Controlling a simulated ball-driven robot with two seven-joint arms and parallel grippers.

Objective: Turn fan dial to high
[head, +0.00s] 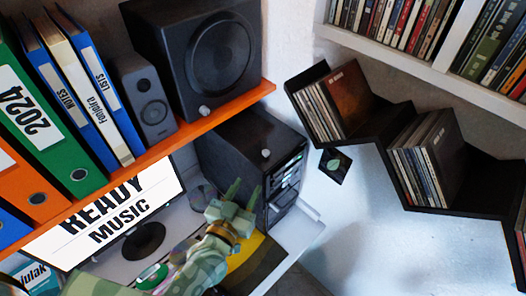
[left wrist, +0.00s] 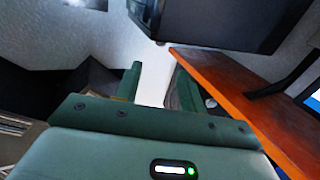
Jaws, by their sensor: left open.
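Two black boxes carry a small pale knob. One is the large box with a round grille (head: 222,58) on the orange shelf, its knob (head: 204,110) at the lower front. The other is the box (head: 240,150) under the shelf, its knob (head: 265,153) near the top. I cannot tell which knob is the fan dial, nor read a setting. My left gripper (head: 240,198) is in front of the lower box, open and seemingly empty. In the left wrist view, its two green fingers (left wrist: 156,88) stand apart; a small round knob (left wrist: 211,102) shows beside the right finger.
The orange shelf (head: 170,142) runs above my left gripper and holds binders (head: 62,125) and a small speaker (head: 148,98). A monitor (head: 110,215) stands below at the left. Black disc shelves (head: 385,128) hang on the right wall. Bare wall (head: 350,225) lies right of the lower box.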

